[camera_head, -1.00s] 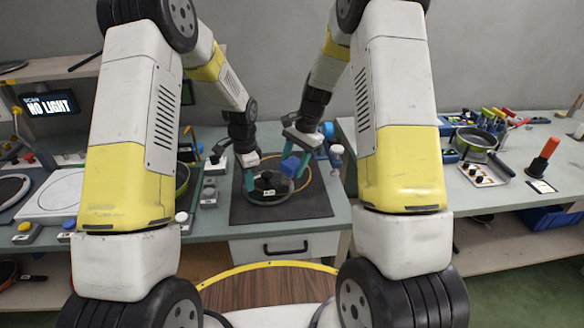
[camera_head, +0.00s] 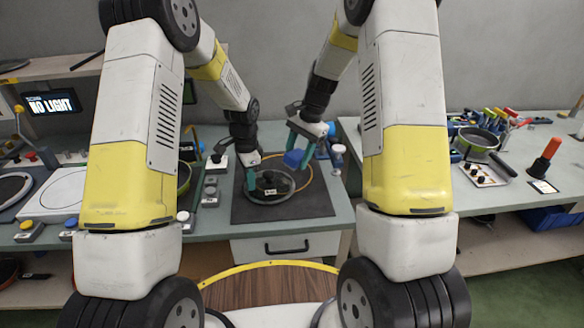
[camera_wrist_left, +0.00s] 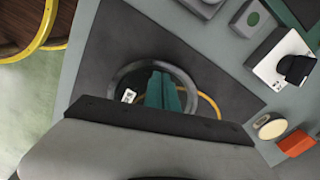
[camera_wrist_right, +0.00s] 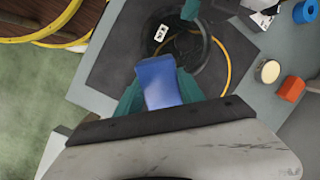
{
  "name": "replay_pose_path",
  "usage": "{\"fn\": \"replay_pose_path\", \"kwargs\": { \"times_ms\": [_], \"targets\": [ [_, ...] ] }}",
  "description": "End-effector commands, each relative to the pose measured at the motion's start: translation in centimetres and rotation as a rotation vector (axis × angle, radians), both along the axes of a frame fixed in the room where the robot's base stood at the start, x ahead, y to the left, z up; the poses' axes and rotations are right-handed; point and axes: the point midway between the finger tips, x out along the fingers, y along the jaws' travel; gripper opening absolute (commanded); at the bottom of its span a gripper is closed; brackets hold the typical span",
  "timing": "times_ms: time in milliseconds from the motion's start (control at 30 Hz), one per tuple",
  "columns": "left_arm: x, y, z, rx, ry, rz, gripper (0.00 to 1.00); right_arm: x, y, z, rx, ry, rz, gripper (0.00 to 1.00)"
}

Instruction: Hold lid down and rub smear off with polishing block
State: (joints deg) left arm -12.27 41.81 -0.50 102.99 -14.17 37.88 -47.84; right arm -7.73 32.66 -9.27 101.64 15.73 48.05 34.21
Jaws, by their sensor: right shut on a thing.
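The round lid (camera_head: 284,199) with a grey rim and a dark knob with a white tag lies on the dark mat (camera_head: 312,205). My left gripper (camera_head: 250,183) has its teal fingers together, pointing down at the lid's left part; it also shows in the left wrist view (camera_wrist_left: 165,90). I cannot tell how firmly it touches. My right gripper (camera_head: 298,158) is shut on the blue polishing block (camera_head: 293,158), which appears above the lid's far right edge. The block also shows in the right wrist view (camera_wrist_right: 158,83). I cannot make out a smear.
A yellow-orange ring or hose (camera_head: 310,174) curves behind the lid. Button boxes (camera_head: 210,190) stand left of the mat, and a small pale-topped post (camera_head: 337,152) stands right. The mat's front part is clear.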

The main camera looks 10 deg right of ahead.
Motion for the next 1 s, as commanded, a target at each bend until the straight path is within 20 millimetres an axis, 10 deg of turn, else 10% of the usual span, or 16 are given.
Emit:
{"fn": "replay_pose_path", "kwargs": {
  "times_ms": [1000],
  "targets": [
    [-0.4, 0.1, -0.5, 0.003, 0.013, 0.000, 0.00, -0.1, 1.9, -6.6, 0.006, 0.016, 0.005, 0.01]
  ]
}}
